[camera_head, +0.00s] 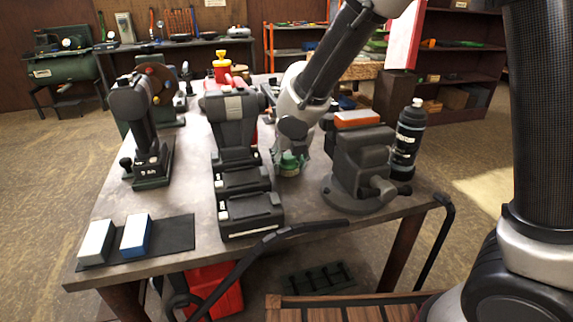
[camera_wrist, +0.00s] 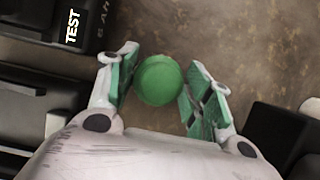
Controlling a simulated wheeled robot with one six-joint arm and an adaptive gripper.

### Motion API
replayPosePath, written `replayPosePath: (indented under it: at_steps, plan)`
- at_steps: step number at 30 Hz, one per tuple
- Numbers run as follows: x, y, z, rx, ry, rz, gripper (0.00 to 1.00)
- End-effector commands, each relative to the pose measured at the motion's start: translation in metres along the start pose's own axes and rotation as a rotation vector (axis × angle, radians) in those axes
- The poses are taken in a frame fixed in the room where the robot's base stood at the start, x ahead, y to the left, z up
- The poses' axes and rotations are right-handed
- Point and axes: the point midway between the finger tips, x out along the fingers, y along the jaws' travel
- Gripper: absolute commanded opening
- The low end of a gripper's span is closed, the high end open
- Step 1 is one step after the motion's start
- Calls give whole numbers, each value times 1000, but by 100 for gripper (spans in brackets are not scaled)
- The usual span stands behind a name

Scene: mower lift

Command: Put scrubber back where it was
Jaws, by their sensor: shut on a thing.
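The scrubber (camera_wrist: 158,80) shows as a green, round-topped thing between my fingers in the wrist view. My gripper (camera_head: 290,158) is shut on it, with one green-padded finger at each side. In the head view my gripper points down over the workbench (camera_head: 180,198), between a dark charger-like unit and the vise. There the fingers hide most of the scrubber, and only some green (camera_head: 290,166) shows low down. I cannot tell whether it touches the bench top.
The grey vise (camera_head: 358,160) with an orange top stands close on the right, with a dark bottle (camera_head: 408,140) behind it. Black units (camera_head: 248,205) stand close on the left. A white block (camera_head: 97,242) and a blue-and-white block (camera_head: 136,234) lie on a dark mat (camera_head: 177,235).

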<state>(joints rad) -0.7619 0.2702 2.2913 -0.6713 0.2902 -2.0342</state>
Motion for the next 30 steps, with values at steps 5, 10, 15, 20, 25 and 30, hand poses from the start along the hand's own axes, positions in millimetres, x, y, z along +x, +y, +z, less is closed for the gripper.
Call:
replayPosePath:
  at_steps: [5,10,15,20,25,30]
  plan:
    - [4,-1,2,-3,-1,2,28]
    - [4,-1,2,-3,-1,2,28]
    - [5,-1,1,-4,-2,2,63]
    - [5,-1,1,-4,-1,2,72]
    - [5,-1,1,-3,-1,2,72]
    - [-4,-1,3,-3,-5,2,72]
